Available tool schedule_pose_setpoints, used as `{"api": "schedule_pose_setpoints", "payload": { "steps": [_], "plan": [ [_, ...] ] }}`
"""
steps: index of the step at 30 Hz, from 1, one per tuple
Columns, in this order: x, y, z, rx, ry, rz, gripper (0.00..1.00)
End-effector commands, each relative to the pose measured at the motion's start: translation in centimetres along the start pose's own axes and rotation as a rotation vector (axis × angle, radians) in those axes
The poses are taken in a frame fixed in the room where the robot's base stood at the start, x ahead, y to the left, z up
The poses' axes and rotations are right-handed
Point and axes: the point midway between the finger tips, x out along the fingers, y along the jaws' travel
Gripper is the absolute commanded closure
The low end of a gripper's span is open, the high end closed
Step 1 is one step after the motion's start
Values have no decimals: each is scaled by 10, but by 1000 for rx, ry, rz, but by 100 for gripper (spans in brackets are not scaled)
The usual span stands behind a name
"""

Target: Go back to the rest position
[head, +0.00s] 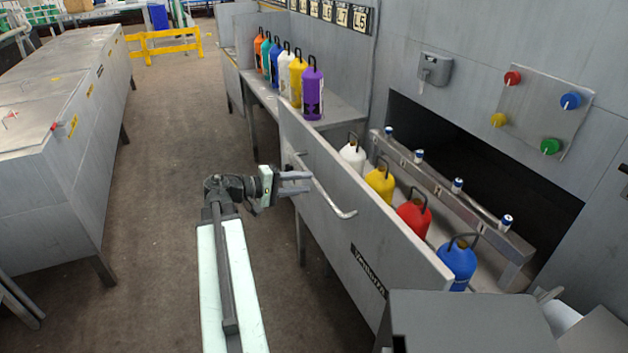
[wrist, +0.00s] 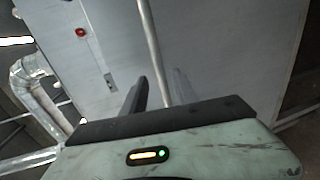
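A metal bar handle (head: 328,197) on the panel is close to the fingertips. In the wrist view the bar (wrist: 150,40) runs up from the gap between the fingers. I cannot tell whether the fingers touch it or whether it lies between them.
Behind the panel stand white (head: 353,152), yellow (head: 380,179), red (head: 414,215) and blue (head: 458,263) cylinders. Several more cylinders, including a purple one (head: 313,92), stand on a shelf at the back. A grey cabinet (head: 60,150) is at left. The floor aisle (head: 170,130) between is clear.

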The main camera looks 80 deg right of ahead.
Motion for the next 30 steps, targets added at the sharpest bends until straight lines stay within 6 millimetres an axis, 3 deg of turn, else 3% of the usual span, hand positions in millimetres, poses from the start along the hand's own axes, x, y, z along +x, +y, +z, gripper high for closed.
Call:
{"api": "schedule_pose_setpoints", "payload": {
  "steps": [3, 6, 20, 23, 26, 29, 30],
  "plan": [
    [-20, 2, 0, -1, 2, 0, 65],
    [-27, 1, 0, -1, 0, 1, 65],
    [-28, 0, 0, 0, -1, 0, 65],
    [-37, 1, -4, -3, 15, 0, 65],
    [-81, 2, -22, -18, 90, 0, 65],
    [-160, 1, -45, -44, 219, 0, 65],
    [-196, -3, -51, -56, 277, -9, 65]
  ]
}}
